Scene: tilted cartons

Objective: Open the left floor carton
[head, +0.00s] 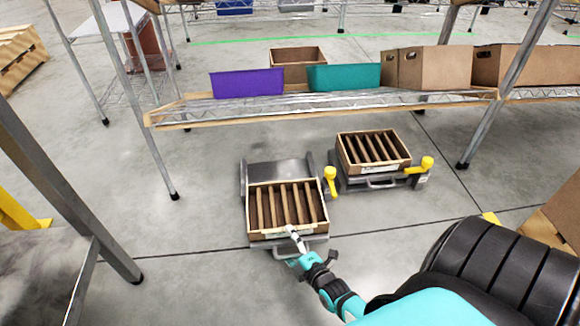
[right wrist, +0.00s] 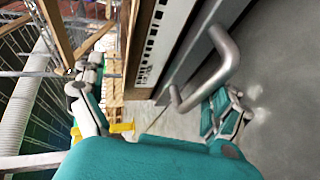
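The left floor carton (head: 287,231) is a brown open-topped box with several upright dividers. It sits on a low grey stand (head: 275,172) whose plate shows behind it. A metal handle (head: 313,241) is at the stand's front; a bent handle bar (right wrist: 222,62) shows large in the right wrist view. My right gripper (head: 311,253) is at the front edge of the carton, by the handle. In the right wrist view its teal fingers (right wrist: 155,103) are spread apart, with the bar's end near the gap between them. Contact cannot be told. My left gripper is not in view.
A second carton (head: 374,165) with dividers is on a similar stand to the right. Yellow levers (head: 330,183) rise beside the stands. A shelf (head: 320,107) with purple (head: 247,83) and teal (head: 344,77) bins stands behind.

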